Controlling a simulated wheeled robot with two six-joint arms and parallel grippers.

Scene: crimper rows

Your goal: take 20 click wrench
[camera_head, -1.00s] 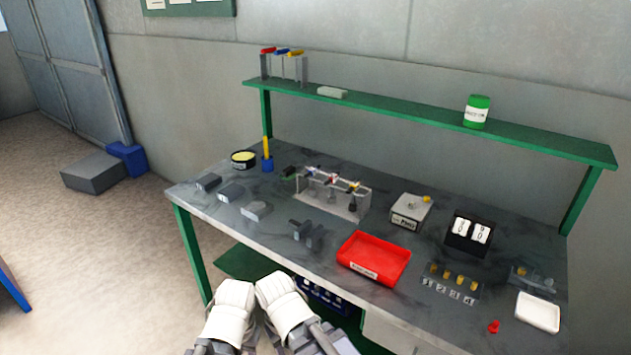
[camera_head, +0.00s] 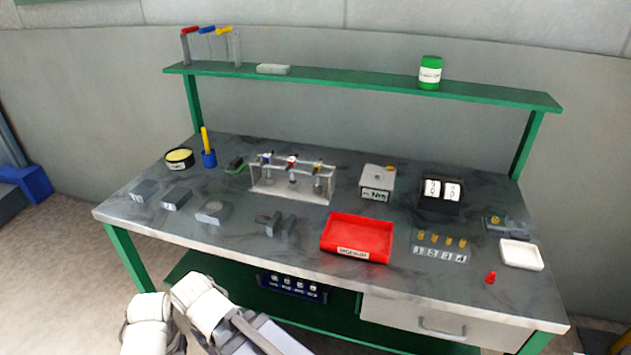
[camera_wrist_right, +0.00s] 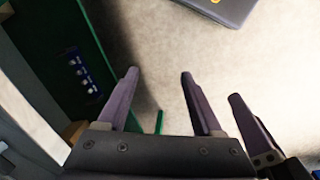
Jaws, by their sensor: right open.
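I cannot tell which thing is the 20 click wrench; no readable label marks it. A rack (camera_head: 262,187) on the bench holds several tools with blue, red and yellow tops. A blue holder (camera_head: 292,287) with several small white marks sits below the bench top and shows in the right wrist view (camera_wrist_right: 82,73). My right gripper (camera_wrist_right: 158,73) is open and empty near the bench's green side. A third finger (camera_wrist_right: 248,120), apparently my left gripper's, is beside it.
A red tray (camera_head: 357,238), a counter box (camera_head: 441,193), a labelled box (camera_head: 378,182), a white dish (camera_head: 521,254) and grey blocks (camera_head: 212,212) stand on the bench (camera_head: 160,225). A drawer (camera_head: 430,318) is under its right part.

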